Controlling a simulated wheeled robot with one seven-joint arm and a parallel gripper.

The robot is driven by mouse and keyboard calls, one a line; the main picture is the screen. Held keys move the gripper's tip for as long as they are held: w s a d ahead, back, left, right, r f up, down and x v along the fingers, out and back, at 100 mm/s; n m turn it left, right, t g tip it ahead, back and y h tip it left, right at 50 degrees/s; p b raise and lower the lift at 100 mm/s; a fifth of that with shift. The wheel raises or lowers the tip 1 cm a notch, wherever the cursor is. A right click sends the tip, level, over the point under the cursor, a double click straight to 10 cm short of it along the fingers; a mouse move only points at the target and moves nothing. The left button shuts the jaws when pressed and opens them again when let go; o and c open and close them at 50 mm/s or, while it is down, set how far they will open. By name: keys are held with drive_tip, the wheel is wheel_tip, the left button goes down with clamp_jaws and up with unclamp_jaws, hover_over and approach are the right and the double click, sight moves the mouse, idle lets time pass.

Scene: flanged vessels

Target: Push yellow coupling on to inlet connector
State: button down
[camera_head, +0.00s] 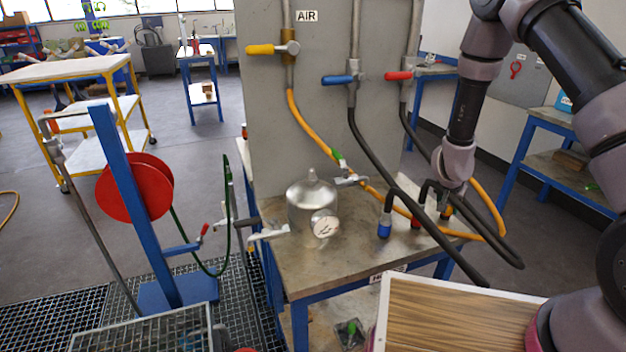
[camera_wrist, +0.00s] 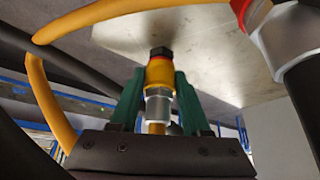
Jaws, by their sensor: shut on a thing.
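The yellow coupling (camera_wrist: 159,73) sits between the green fingers of my gripper (camera_wrist: 158,88) in the wrist view. My gripper is shut on it. A metal collar (camera_wrist: 157,106) shows behind the coupling, and a black tip (camera_wrist: 160,52) shows at its front end. I cannot tell which fitting is the inlet connector.
The yellow hose (camera_head: 316,134) runs from the AIR valve (camera_head: 273,49) across the bench and loops at the right. Dark hoses lie near it. A blue coupling (camera_head: 384,230) stands on the bench (camera_head: 330,270). A red coupling (camera_wrist: 241,8) is close at the wrist view's top right.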

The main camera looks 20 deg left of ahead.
drive_tip(key=shift+r, duration=2.4)
drive_tip(key=shift+a+r, duration=0.1)
drive_tip(key=shift+a, duration=0.05)
